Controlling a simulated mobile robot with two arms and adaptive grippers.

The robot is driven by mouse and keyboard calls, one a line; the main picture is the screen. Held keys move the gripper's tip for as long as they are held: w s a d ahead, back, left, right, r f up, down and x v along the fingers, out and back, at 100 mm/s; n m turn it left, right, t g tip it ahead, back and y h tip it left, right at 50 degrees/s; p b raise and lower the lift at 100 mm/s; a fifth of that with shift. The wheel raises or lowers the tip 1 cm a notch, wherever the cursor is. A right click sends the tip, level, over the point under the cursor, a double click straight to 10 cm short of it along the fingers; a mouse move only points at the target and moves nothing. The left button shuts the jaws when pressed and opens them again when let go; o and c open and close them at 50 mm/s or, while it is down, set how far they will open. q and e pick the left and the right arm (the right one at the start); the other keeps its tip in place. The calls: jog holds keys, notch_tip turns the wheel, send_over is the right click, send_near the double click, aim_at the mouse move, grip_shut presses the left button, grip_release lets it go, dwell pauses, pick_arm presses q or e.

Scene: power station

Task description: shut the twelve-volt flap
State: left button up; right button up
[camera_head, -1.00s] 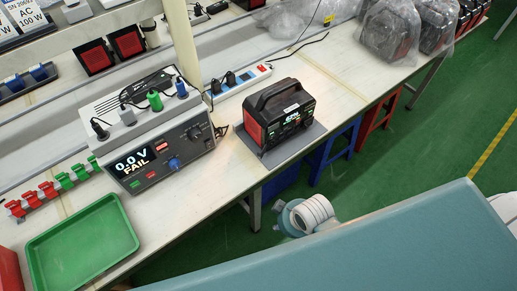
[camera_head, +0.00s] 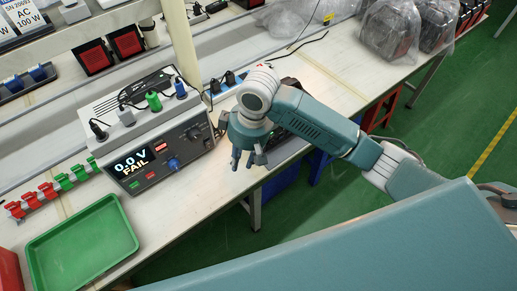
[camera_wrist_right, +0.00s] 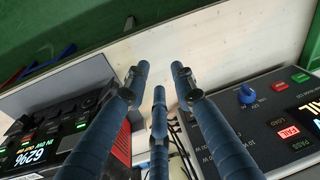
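The black and red power station (camera_wrist_right: 60,115) is at the left of the right wrist view, with a lit display. In the head view my right arm hides most of it, and a bit of its grey mat (camera_head: 286,152) shows. I cannot make out the twelve-volt flap or whether it is open. My right gripper (camera_head: 247,163) hangs fingers down between the tester and the power station. Its fingers are spread and empty, and they also show in the right wrist view (camera_wrist_right: 156,82). My left gripper is not in view.
The tester (camera_head: 160,160) reads "0.0 V FAIL" and stands left of my right gripper, with plugs and cables on top. A green tray (camera_head: 82,245) lies at the front left. Bagged units (camera_head: 392,35) stand far right. Bench is bare at the front edge.

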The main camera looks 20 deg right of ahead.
jog(key=w+d+r+m+h, duration=0.1)
jog(key=w+d+r+h, duration=0.1)
jog(key=w+d+r, duration=0.35)
jog(key=shift+g, duration=0.4)
jog(key=f, duration=0.3)
jog(key=s+f, duration=0.1)
jog(key=f, duration=0.2)
jog(key=f+p, duration=0.1)
jog(key=f, duration=0.2)
jog(key=shift+s+d+f, duration=0.2)
jog(key=shift+s+d, duration=0.15)
grip_shut()
